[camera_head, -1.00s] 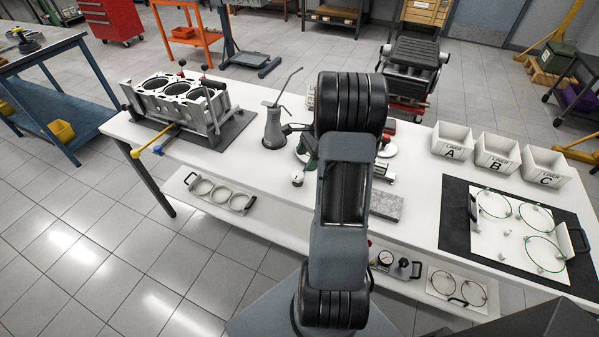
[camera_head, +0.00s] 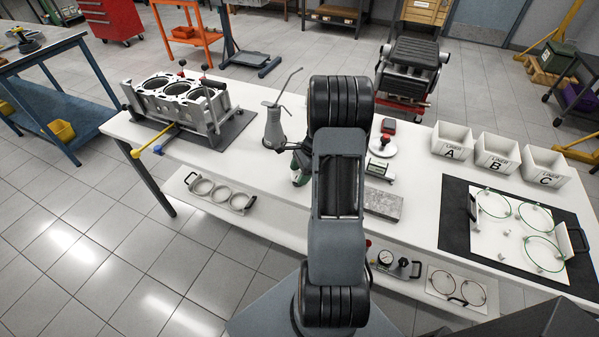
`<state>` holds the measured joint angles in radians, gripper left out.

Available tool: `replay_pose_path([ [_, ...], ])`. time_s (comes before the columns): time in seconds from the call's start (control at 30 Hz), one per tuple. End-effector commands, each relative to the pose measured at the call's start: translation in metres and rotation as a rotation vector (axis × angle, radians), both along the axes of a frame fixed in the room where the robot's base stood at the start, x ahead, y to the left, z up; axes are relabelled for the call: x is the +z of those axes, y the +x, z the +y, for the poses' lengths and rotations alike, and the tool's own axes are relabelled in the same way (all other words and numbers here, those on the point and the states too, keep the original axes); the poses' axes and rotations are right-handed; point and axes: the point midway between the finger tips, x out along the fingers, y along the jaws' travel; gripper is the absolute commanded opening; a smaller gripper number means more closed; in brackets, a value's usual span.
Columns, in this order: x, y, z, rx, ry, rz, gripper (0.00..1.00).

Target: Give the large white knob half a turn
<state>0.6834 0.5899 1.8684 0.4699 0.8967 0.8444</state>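My arm rises in front of the bench, and its upper joint hides part of the middle. Dark and green parts show just left of the arm, and I take the lower end there for my gripper (camera_head: 300,168). Its fingers are too small and covered to tell open from shut. I cannot clearly pick out the large white knob. The spot at the bench's front edge by the gripper, where a small round white thing showed before, is now covered. A white round disc (camera_head: 383,147) lies right of the arm, apart from the gripper; I cannot tell whether it is a knob.
The white bench (camera_head: 240,166) holds an engine block (camera_head: 180,97) at left and a grey oil can (camera_head: 273,130) left of the arm. A grey slab (camera_head: 383,204), white bins (camera_head: 452,141) and a dark mat (camera_head: 456,215) lie right. A gauge (camera_head: 385,257) is on the lower shelf.

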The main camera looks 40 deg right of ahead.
Motion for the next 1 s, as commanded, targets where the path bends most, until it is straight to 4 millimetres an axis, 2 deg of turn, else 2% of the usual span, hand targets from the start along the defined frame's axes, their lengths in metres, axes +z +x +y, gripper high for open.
replay_pose_path([
  [0.07,0.0002,0.0001,-0.0001,0.0,0.0,0.0,0.54],
  [0.4,0.0004,-0.0001,-0.0003,0.0,0.0,0.0,0.22],
  [0.7,0.0003,0.0007,-0.0005,0.05,0.0,0.0,0.22],
  [1.0,0.0001,0.0023,-0.0009,0.275,0.0,0.001,0.22],
])
